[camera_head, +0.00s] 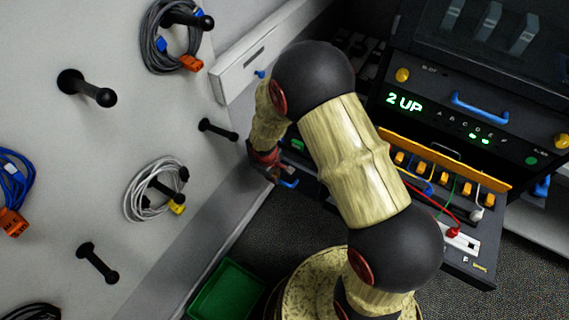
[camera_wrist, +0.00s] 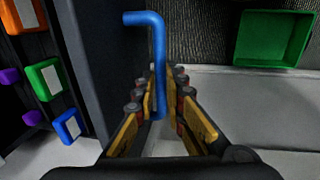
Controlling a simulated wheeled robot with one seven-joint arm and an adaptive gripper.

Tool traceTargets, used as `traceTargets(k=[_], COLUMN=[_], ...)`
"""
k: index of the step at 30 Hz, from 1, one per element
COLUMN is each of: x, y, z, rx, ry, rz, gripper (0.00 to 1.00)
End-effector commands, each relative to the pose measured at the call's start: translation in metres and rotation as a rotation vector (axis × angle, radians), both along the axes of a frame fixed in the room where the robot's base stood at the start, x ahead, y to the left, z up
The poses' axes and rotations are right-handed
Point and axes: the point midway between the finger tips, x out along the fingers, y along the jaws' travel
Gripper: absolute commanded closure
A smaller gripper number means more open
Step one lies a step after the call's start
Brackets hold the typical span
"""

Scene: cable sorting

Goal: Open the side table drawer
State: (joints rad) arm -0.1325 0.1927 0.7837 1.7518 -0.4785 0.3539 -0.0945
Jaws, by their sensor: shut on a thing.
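A bent blue handle (camera_wrist: 157,48) stands out from a dark, flat front (camera_wrist: 92,60) in the wrist view. My gripper (camera_wrist: 166,92) has its two yellow-sided fingers closed around the handle's long bar, one on each side. In the head view my gripper (camera_head: 266,166) is low beside the white wall, with the blue handle (camera_head: 290,184) just right of it. My own arm covers most of the furniture behind the handle. I cannot tell from these views how far the drawer front stands out.
A green bin (camera_head: 225,291) stands on the floor below, also in the wrist view (camera_wrist: 273,38). A white pegboard (camera_head: 60,140) with coiled cables and black pegs fills the left. A dark equipment rack (camera_head: 470,125) with a lit display and plugged cables stands at right.

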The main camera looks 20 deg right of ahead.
Motion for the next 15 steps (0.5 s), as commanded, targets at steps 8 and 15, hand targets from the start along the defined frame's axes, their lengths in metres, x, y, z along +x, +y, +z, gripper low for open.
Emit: traceTargets(k=[8, 15], x=[-0.026, -0.034], y=[0.034, 0.044], z=[-0.001, 0.000], rx=[0.000, 0.001], ry=[0.000, -0.001], rz=[0.003, 0.001], gripper=[1.00, 1.00])
